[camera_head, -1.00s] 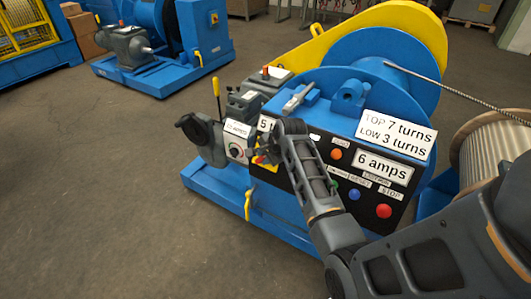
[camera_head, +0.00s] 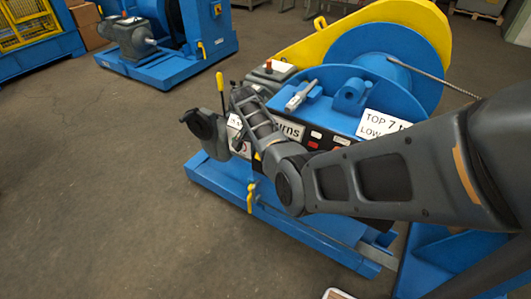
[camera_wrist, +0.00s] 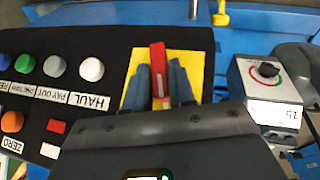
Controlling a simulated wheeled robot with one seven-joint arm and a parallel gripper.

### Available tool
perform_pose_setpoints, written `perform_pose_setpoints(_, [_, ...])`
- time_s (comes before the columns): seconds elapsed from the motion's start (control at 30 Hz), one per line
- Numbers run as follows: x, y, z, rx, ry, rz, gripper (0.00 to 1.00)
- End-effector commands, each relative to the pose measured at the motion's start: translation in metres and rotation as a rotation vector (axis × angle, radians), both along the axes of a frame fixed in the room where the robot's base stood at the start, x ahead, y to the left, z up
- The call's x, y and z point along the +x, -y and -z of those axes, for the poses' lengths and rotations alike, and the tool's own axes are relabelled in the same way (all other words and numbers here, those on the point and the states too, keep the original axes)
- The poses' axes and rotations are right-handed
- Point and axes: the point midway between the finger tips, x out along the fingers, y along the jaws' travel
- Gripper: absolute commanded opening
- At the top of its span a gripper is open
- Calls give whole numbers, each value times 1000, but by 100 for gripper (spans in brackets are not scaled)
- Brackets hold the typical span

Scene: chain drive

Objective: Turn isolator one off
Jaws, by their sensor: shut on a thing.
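The isolator shows in the wrist view as a yellow plate (camera_wrist: 203,68) with a red handle (camera_wrist: 158,58) on the black panel. The handle lies almost upright in the picture, with a pale stripe near its lower end. My gripper (camera_wrist: 161,82) has one dark finger on each side of the handle and is shut on it. The lower part of the handle and plate is hidden by my gripper body. In the head view my own arm covers the isolator, and my fingertips are not visible there. I cannot read a number on the isolator.
Left of the handle are white, blue, green and orange buttons (camera_wrist: 92,69) with labels such as HAUL and ZERO. Right of it is a grey box with a black knob (camera_wrist: 267,70). The blue winch drum (camera_head: 395,65) stands behind the panel. Open floor (camera_head: 90,190) lies left.

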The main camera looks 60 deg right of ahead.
Motion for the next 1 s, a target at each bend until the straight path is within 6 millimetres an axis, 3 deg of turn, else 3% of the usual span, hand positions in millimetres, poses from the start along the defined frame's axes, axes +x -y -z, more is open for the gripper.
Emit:
perform_pose_setpoints(0.5, [7, -1, 8, 19, -365, -183, 0])
perform_pose_setpoints(1.0, [7, -2, 6, 29, -476, -238, 0])
